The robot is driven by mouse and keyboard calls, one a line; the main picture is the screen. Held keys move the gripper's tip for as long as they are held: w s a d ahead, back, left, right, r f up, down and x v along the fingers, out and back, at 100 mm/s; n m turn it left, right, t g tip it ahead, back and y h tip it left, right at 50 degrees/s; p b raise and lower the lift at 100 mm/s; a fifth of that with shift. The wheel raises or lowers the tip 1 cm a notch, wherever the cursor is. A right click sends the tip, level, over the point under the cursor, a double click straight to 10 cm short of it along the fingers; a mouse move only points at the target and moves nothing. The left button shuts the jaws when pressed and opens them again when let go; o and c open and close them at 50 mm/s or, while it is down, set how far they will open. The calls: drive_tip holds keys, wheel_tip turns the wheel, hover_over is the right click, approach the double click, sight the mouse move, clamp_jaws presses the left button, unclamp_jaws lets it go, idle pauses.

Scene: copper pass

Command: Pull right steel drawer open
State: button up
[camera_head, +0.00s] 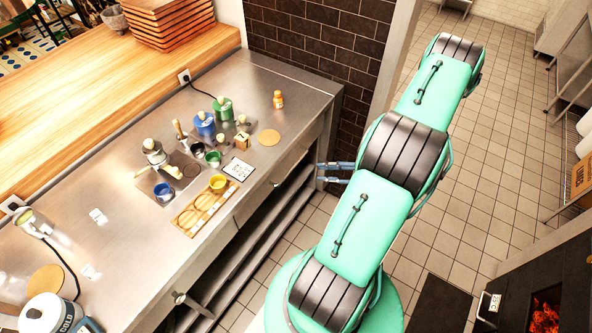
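The right steel drawer (281,166) is a plain metal front under the right part of the steel counter. I cannot tell whether the fingertips touch the drawer or counter edge. The rest of my gripper is hidden behind my green arm.
The steel counter (120,256) holds several jars, a wooden tray (186,219) with cups, a white card (238,169) and an orange bottle (278,99). Open shelves (262,232) lie below. A brick wall (315,45) stands behind.

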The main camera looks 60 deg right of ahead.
drive_tip(key=b+x, duration=0.1)
drive_tip(key=x, duration=1)
drive_tip(key=shift+w+a, duration=0.2)
drive_tip(key=shift+w, duration=0.15)
drive_tip(key=shift+f, duration=0.1)
clamp_jaws()
